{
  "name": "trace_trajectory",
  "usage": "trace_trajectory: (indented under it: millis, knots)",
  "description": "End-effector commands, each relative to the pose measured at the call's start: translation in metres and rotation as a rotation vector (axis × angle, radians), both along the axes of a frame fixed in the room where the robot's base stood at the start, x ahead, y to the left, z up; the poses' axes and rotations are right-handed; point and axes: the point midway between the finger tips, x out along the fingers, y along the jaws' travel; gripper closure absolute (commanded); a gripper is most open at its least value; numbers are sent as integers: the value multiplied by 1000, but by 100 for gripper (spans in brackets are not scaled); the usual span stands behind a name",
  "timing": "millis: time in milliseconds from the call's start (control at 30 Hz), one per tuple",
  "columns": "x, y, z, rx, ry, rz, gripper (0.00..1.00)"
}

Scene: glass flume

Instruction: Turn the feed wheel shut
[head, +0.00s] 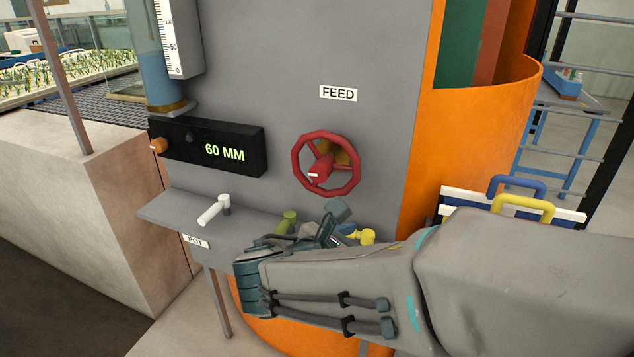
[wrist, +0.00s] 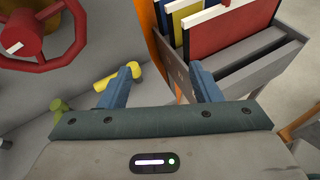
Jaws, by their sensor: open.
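The red feed wheel (head: 297,172) is mounted on the grey panel under a FEED label (head: 338,93). It has a red hub with a white mark and a yellowish part behind it. In the wrist view the wheel (wrist: 75,42) is at the upper left, partly cut off by the frame. My gripper (head: 340,222) is below the wheel in the head view, apart from it. In the wrist view my gripper (wrist: 165,80) has its two blue fingers spread with nothing between them.
A black display (head: 208,147) reads 60 MM. A ledge holds white (head: 214,209), green (head: 287,222) and yellow (head: 367,236) handles. A rack of coloured panels (wrist: 235,40) stands right of the fingers. An orange curved wall (head: 470,140) rises at right.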

Motion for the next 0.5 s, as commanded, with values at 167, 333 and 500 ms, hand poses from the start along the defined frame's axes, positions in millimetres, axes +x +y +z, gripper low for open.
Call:
trace_trajectory:
  millis: [167,333,500]
  knots:
    - [9,80,25,-340,-64,305,43]
    - [6,118,39,-491,-116,421,43]
    - [16,120,43,-516,-127,437,43]
